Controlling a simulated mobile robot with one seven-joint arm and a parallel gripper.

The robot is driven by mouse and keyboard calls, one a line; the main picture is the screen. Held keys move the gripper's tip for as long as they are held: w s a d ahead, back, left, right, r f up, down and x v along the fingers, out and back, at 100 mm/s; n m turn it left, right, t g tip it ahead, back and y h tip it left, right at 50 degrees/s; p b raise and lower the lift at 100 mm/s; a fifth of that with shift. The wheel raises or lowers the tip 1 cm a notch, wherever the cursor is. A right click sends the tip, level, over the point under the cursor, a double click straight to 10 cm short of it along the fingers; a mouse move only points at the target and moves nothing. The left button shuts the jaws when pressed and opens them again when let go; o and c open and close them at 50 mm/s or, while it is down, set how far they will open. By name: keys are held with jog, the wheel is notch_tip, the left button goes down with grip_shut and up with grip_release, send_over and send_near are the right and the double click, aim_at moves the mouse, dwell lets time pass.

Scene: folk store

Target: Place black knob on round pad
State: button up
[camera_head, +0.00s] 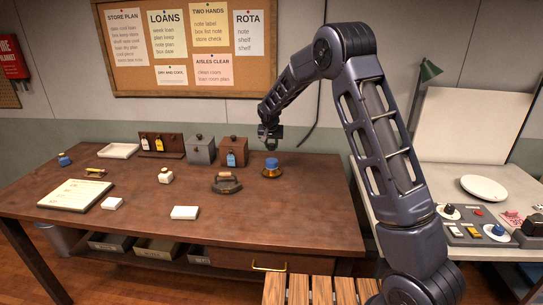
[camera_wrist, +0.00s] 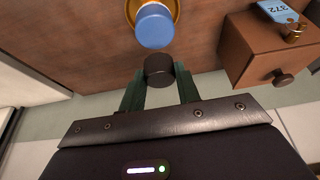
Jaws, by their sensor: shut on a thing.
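In the wrist view my gripper (camera_wrist: 160,92) is shut on a short dark cylinder, the black knob (camera_wrist: 159,70), between its two green-grey fingers. In the head view my gripper (camera_head: 270,143) is above the back of the brown table, and the knob is hard to make out. Close by is a blue round-topped piece (camera_wrist: 154,27) on a round brass-coloured base (camera_wrist: 176,9). The same blue piece (camera_head: 271,162) and base (camera_head: 271,173) stand below my gripper in the head view. I cannot tell whether this base is the round pad.
A brown wooden box (camera_head: 233,150) with a blue tag and a grey box (camera_head: 201,149) stand left of the brass base. A flat iron (camera_head: 227,183) is in front. A white round plate (camera_head: 484,188) and a knobbed panel (camera_head: 470,234) are on the right table.

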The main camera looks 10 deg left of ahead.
aim_at(272, 161)
jog(key=shift+f, duration=2.8)
jog(key=shift+f, duration=0.1)
jog(key=o, duration=0.9)
jog(key=shift+o, duration=0.2)
jog(key=v, duration=1.2)
